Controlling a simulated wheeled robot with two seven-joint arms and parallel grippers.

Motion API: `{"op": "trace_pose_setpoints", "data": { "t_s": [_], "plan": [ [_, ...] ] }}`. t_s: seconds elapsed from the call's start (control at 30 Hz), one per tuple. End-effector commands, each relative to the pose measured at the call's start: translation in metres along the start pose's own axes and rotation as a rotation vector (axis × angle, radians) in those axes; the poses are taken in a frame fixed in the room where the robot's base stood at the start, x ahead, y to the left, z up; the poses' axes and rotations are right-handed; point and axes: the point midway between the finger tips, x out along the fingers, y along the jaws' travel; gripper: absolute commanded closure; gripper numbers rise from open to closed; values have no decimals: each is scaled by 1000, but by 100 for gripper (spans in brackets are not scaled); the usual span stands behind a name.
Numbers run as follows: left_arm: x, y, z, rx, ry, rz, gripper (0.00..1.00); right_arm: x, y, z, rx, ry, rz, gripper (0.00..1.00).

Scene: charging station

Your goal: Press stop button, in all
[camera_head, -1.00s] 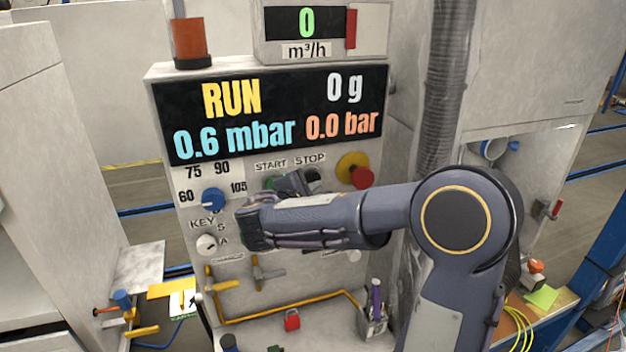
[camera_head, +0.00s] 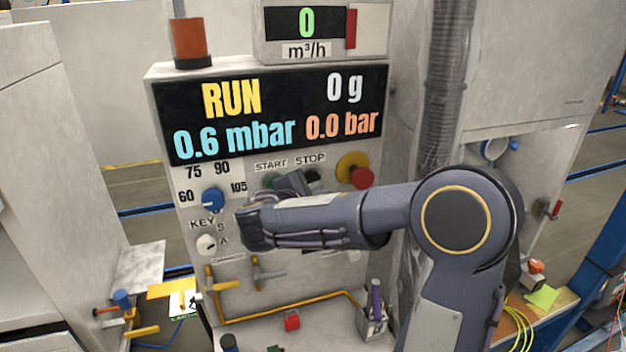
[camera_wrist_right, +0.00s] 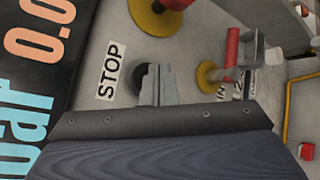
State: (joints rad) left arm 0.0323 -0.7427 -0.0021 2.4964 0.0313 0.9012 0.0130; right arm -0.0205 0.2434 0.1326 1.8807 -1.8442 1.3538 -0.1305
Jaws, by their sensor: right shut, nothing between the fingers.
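The black stop button (camera_head: 314,177) is on the grey panel just below the STOP label (camera_head: 310,160), partly covered by my right gripper. It also shows in the right wrist view (camera_wrist_right: 142,83), behind the fingertips and beside the STOP label (camera_wrist_right: 110,71). My right gripper (camera_head: 292,182) is shut and empty, with its fingers at the button. In the right wrist view the closed fingertips (camera_wrist_right: 155,84) overlap the button's edge; I cannot tell whether they touch it. The display (camera_head: 270,112) reads RUN, 0 g, 0.6 mbar and 0.0 bar. My left gripper is out of view.
The green start button (camera_head: 270,182) is left of the fingers. A red emergency knob on a yellow base (camera_head: 362,177) is to the right. A blue dial (camera_head: 213,199) and key switch (camera_head: 206,243) are at left. Yellow pipework (camera_head: 262,309) runs below.

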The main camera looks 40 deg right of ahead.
Motion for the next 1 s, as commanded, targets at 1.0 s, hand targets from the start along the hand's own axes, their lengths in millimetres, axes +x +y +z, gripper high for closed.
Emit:
{"op": "trace_pose_setpoints", "data": {
  "t_s": [1.0],
  "plan": [
    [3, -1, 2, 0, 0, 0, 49, 6, 5, -4, 0, 0, 0, 100]
  ]
}}
